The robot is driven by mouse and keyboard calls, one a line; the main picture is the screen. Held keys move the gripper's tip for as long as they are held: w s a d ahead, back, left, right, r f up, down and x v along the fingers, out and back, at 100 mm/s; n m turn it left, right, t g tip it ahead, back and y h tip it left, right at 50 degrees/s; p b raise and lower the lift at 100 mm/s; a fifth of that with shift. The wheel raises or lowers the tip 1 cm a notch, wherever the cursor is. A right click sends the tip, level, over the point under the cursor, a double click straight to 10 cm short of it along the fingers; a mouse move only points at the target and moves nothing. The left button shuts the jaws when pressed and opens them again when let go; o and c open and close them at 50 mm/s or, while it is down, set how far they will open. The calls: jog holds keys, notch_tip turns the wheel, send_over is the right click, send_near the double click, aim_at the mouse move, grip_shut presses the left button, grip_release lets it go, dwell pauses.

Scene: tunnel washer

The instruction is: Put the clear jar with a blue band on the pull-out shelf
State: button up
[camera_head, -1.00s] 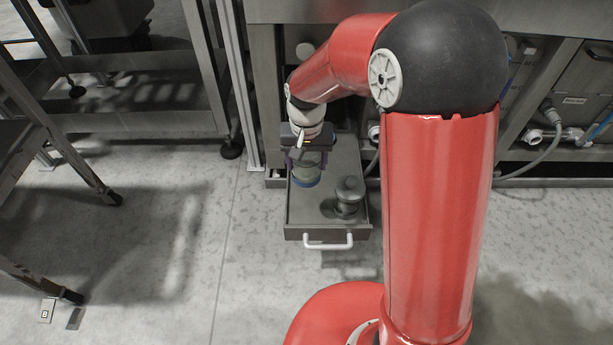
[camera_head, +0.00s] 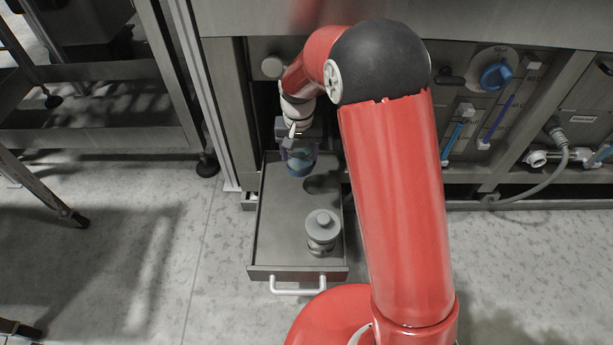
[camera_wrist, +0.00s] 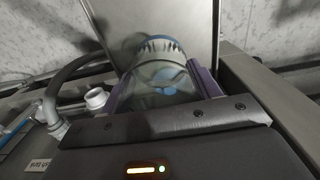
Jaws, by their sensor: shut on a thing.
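The clear jar with a blue band (camera_head: 300,162) is between the fingers of my gripper (camera_head: 298,150), over the back part of the pull-out shelf (camera_head: 283,215). My gripper is shut on it. The wrist view shows the jar (camera_wrist: 160,80) between the two purple fingers of my gripper (camera_wrist: 165,88), with a blue ring at its far end. The shelf is a grey metal drawer pulled out from the machine, with a white handle at its front. I cannot tell whether the jar touches the shelf floor.
A grey lidded jar (camera_head: 322,232) stands at the front right of the shelf. The machine frame (camera_head: 222,110) rises close to the left, and a panel with a blue knob (camera_head: 496,75) is at the right. The shelf's front left is bare.

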notch_tip(320, 180, down, 9)
jog(key=shift+s+r+b, duration=0.1)
jog(key=shift+b, duration=0.35)
jog(key=shift+f, duration=0.2)
jog(key=o, duration=1)
jog(key=shift+o, duration=0.2)
notch_tip(320, 180, up, 12)
jog(key=shift+r+p, duration=0.25)
jog(key=shift+p, duration=0.5)
